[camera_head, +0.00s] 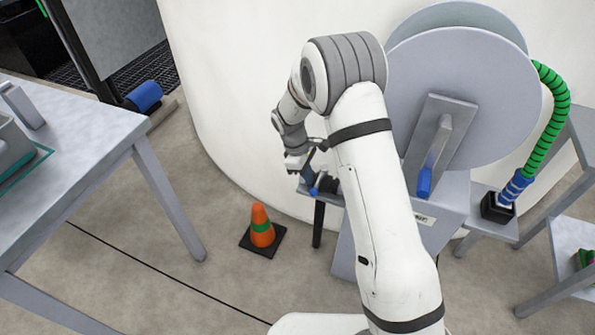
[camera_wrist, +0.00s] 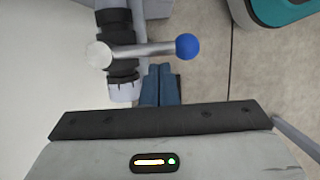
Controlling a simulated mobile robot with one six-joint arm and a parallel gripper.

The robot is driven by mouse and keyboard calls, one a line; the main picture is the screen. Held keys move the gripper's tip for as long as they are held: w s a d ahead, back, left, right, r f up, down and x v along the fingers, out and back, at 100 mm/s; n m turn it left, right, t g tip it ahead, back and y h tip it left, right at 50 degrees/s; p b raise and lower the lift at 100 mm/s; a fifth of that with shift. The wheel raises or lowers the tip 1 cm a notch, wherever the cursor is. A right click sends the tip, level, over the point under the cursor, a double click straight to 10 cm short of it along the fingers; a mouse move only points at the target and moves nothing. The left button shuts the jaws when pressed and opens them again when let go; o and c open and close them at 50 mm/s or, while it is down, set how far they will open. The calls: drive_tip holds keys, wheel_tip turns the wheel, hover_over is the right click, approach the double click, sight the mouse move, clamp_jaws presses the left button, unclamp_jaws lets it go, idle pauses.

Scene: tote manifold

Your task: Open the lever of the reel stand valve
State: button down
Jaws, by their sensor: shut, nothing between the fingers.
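The valve lever (camera_wrist: 150,50) in the wrist view is a silver rod with a blue ball knob (camera_wrist: 187,46) at its right end and a pale round hub at its left. It crosses the black valve body (camera_wrist: 121,68), which has a light collar below. My gripper (camera_wrist: 161,70) has its blue fingers shut together and empty, just below the rod in the picture, between valve body and knob. I cannot tell whether they touch the rod. In the head view my gripper (camera_head: 309,178) is at the reel stand's (camera_head: 390,235) left side, where the dark valve is partly hidden by my arm.
The reel (camera_head: 470,85) has a crank with a blue handle (camera_head: 424,183). A green hose (camera_head: 551,115) hangs at its right. An orange cone (camera_head: 261,228) stands on the floor left of the stand. A curved white wall rises behind.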

drive_tip(key=shift+s+d+n, duration=0.15)
drive_tip(key=shift+d+n, duration=0.05)
drive_tip(key=shift+n, duration=0.1)
idle(0.4)
